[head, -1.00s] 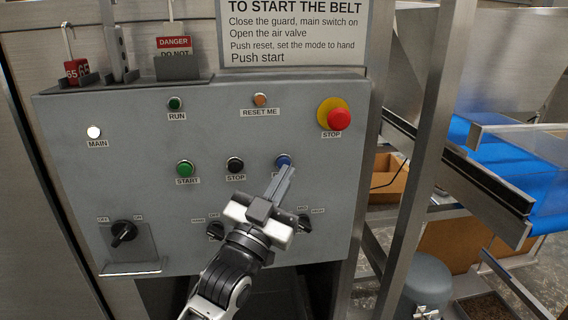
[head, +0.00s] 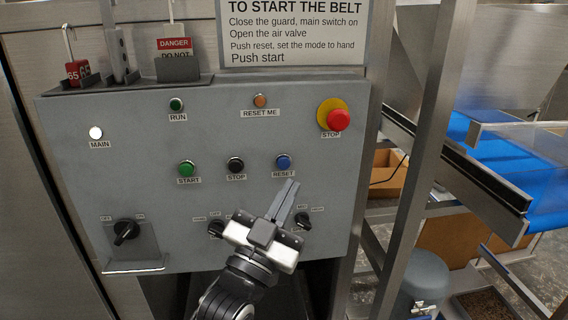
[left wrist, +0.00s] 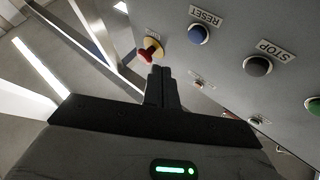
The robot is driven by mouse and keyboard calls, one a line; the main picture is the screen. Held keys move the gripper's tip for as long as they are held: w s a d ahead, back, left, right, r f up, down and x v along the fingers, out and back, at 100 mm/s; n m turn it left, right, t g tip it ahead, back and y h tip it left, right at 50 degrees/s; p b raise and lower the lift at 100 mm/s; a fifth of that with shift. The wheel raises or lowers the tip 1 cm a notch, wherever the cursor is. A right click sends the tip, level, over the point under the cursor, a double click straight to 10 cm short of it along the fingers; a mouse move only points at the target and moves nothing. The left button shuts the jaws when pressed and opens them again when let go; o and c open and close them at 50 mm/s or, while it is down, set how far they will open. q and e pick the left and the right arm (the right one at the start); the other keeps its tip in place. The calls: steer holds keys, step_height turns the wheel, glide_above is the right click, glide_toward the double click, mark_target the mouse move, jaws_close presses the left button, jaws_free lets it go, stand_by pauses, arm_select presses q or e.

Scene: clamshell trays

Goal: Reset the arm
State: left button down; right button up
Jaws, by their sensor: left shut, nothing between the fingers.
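My left gripper (head: 288,201) is shut and empty in front of the grey control panel (head: 90,190). Its fingertips are just below the blue RESET button (head: 283,161) in the head view and look clear of it. In the left wrist view the shut fingers (left wrist: 161,72) point up at the panel, and the blue RESET button (left wrist: 198,34) is to their upper right. My right gripper is not in view.
The panel carries a green START button (head: 186,168), a black STOP button (head: 235,165), a red emergency stop (head: 339,119), a main switch (head: 124,232) and mode knobs (head: 303,221) partly near my gripper. A steel post (head: 420,150) and blue belt (head: 500,165) are at right.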

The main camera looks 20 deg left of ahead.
arm_select(q)
steer(key=s+f+n+g+y, duration=0.1)
steer(key=s+f+g, duration=0.15)
steer(key=f, duration=0.55)
steer(key=s+f+g, duration=0.2)
steer(key=f+g, duration=0.1)
steer(key=f, duration=0.6)
steer(key=s+a+f+n+g+y, duration=0.1)
steer(key=s+f+g, duration=0.6)
steer(key=s+f, duration=0.7)
step_height(320, 180, down, 4)
steer(key=shift+a+r+n, duration=0.15)
steer(key=shift+a+n, duration=0.15)
steer(key=shift+a, duration=0.2)
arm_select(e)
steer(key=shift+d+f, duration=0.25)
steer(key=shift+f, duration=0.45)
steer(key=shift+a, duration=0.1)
arm_select(q)
steer(key=shift+w, duration=0.1)
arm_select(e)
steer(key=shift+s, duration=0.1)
